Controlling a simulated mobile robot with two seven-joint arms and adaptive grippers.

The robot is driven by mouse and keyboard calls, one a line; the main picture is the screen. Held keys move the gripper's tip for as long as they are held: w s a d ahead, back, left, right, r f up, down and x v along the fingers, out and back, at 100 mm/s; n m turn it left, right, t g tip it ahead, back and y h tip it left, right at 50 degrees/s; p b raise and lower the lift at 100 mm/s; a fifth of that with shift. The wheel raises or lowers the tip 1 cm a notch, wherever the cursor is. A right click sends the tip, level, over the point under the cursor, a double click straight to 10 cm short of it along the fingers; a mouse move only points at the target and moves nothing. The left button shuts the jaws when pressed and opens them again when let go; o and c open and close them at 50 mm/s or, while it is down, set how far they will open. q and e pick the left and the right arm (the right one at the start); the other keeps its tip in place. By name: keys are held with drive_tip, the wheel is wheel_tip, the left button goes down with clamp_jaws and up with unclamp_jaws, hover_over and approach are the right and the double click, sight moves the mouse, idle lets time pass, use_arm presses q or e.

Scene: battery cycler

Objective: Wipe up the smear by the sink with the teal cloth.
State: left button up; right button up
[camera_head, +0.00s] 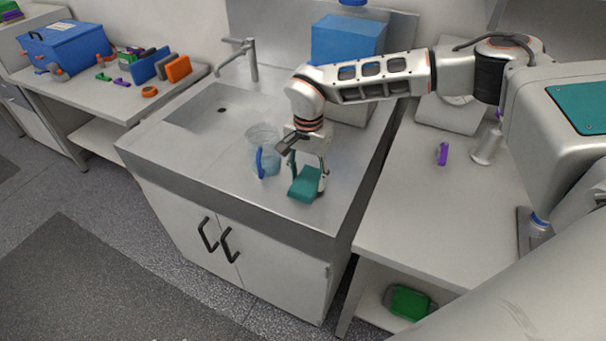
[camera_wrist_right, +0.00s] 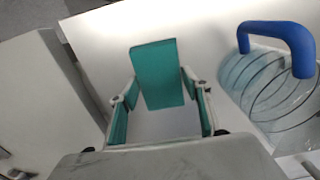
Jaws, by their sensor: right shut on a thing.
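The teal cloth (camera_head: 305,184) is a folded block at the front right of the steel counter, right of the sink basin (camera_head: 205,108). My right gripper (camera_head: 308,172) is shut on it from above. In the right wrist view the cloth (camera_wrist_right: 157,72) shows between the two fingers of the gripper (camera_wrist_right: 160,95). The cloth is low over the counter; I cannot tell whether it touches. I cannot make out a smear in either view; the cloth and gripper may cover it. My left gripper is not in view.
A clear jug (camera_head: 263,140) with a blue handle stands just left of the gripper; it also shows in the right wrist view (camera_wrist_right: 265,92). A tap (camera_head: 251,60) and a blue box (camera_head: 346,40) are behind. The counter's front edge is close to the cloth.

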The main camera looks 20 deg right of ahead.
drive_tip(key=shift+s+d+f, duration=0.15)
drive_tip(key=shift+s+d, duration=1)
drive_tip(key=shift+s, duration=0.2)
drive_tip(key=shift+s+d+r, duration=0.2)
drive_tip(key=shift+s+d, duration=1.65)
drive_tip(key=shift+s, duration=0.3)
wheel_tip(320, 180, up, 6)
drive_tip(key=shift+r, duration=0.1)
wheel_tip(320, 180, up, 3)
drive_tip(key=shift+f, duration=0.1)
drive_tip(key=shift+w, duration=0.15)
